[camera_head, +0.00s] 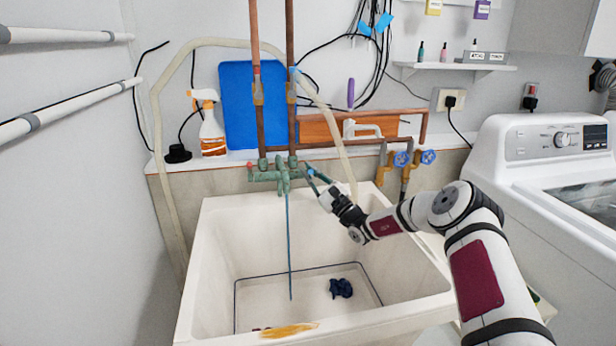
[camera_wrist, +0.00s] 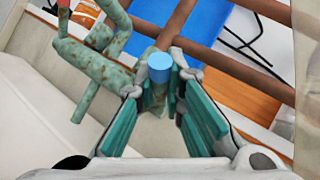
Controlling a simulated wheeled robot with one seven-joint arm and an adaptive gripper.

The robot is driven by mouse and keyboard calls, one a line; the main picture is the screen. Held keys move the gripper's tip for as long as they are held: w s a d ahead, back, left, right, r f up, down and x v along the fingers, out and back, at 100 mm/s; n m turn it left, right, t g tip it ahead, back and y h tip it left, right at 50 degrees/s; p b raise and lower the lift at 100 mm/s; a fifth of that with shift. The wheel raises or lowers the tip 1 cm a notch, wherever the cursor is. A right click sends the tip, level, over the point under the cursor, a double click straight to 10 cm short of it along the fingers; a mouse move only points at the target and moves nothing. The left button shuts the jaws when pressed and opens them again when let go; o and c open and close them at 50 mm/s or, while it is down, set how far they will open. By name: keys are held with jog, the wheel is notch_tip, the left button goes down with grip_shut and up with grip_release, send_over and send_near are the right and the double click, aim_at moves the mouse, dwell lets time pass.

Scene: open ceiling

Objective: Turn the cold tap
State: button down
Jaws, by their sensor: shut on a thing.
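The tap (camera_head: 283,175) is a green, weathered mixer on the wall behind the white sink. Its left handle has a red end (camera_head: 250,165). The cold tap handle, on the right, has a blue end (camera_wrist: 160,67). My gripper (camera_head: 318,184) reaches in from the right at this handle. In the wrist view my gripper (camera_wrist: 160,88) has its teal-padded fingers on both sides of the handle and is shut on it, with the blue end showing between the fingertips. The tap body (camera_wrist: 92,65) is to the left there. In the head view my fingers partly hide the handle.
The white sink (camera_head: 215,240) lies below, with a dark blue cloth (camera_head: 341,288) inside. A thin bluish line (camera_head: 289,240) runs down from the spout. Copper pipes (camera_head: 291,130) rise behind the tap. A pale hose (camera_head: 335,140) hangs close by. A washing machine (camera_head: 545,150) stands at right.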

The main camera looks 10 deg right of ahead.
jog(key=shift+s+f+n+y+b, duration=0.1)
jog(key=shift+f+n+y+b, duration=0.2)
jog(key=shift+n+y+b, duration=0.6)
jog(key=shift+s+f+n+y+b, duration=0.1)
jog(key=shift+f+n+y+b, duration=0.25)
jog(key=shift+n+y+b, duration=0.55)
jog(key=shift+f+n+y+b, duration=0.3)
jog(key=shift+n+y+b, duration=0.2)
jog(key=shift+b, duration=0.8)
jog(key=c, duration=1.7)
grip_release()
jog(key=shift+o, duration=0.2)
jog(key=shift+r, duration=0.1)
jog(key=shift+r, duration=0.1)
notch_tip(320, 180, up, 10)
jog(key=shift+f, duration=0.1)
